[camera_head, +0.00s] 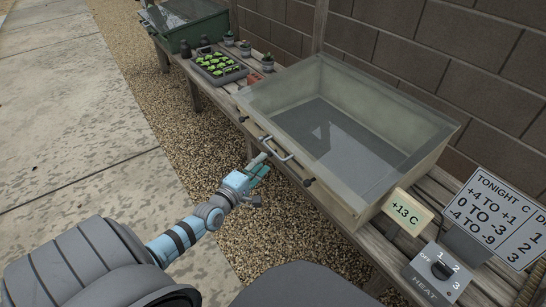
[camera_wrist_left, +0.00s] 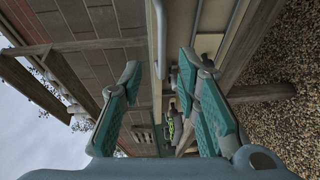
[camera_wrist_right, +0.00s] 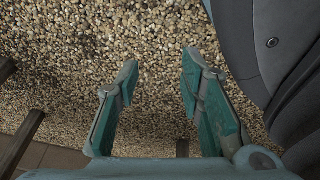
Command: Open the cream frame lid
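The cream frame (camera_head: 360,205) stands on the wooden bench in the head view. Its glass lid (camera_head: 335,135) lies down over it, with a grey bar handle (camera_head: 277,148) on the front edge. My left gripper (camera_head: 259,166) is just in front of and beside the handle. In the left wrist view its fingers (camera_wrist_left: 160,100) are spread, with a pale bar or edge running up between them; I cannot tell whether it is the handle. No grip on it shows. My right gripper (camera_wrist_right: 155,85) is open and empty over gravel, outside the head view.
A seedling tray (camera_head: 218,68) and small pots (camera_head: 267,62) stand left of the frame. A green frame (camera_head: 190,25) is farther off. A temperature display (camera_head: 407,211), heat dial (camera_head: 439,270) and sign (camera_head: 497,215) are at right. A block wall stands behind.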

